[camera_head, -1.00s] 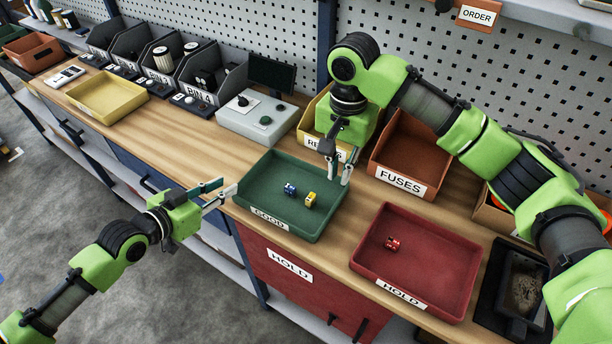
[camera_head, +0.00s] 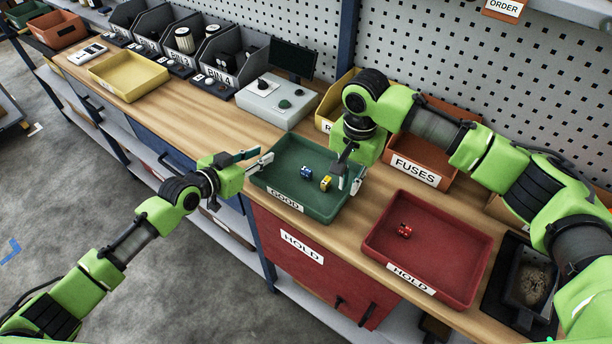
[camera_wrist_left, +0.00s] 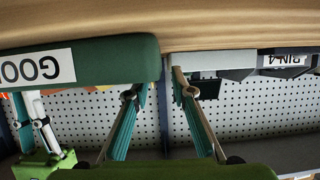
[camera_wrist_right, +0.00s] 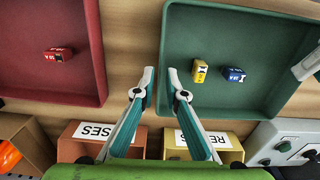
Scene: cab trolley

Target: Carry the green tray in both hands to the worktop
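The green tray (camera_head: 318,208), labelled GOOD, stands on the wooden bench with a blue fuse (camera_head: 306,172) and a yellow fuse (camera_head: 326,183) inside. My left gripper (camera_head: 262,158) is open at the tray's left end. In the left wrist view the tray's end wall (camera_wrist_left: 120,50) lies close to its fingertips. My right gripper (camera_head: 349,183) is open at the tray's right end. In the right wrist view its fingertips (camera_wrist_right: 162,72) stand on either side of the tray's end wall, with small gaps. I cannot tell whether either gripper touches the tray.
A red tray (camera_head: 376,247), labelled HOLD, with a red fuse (camera_head: 404,230) sits right of the green tray. Behind are a FUSES bin (camera_head: 415,172), a yellow bin (camera_head: 328,108) and a grey control box (camera_head: 275,105).

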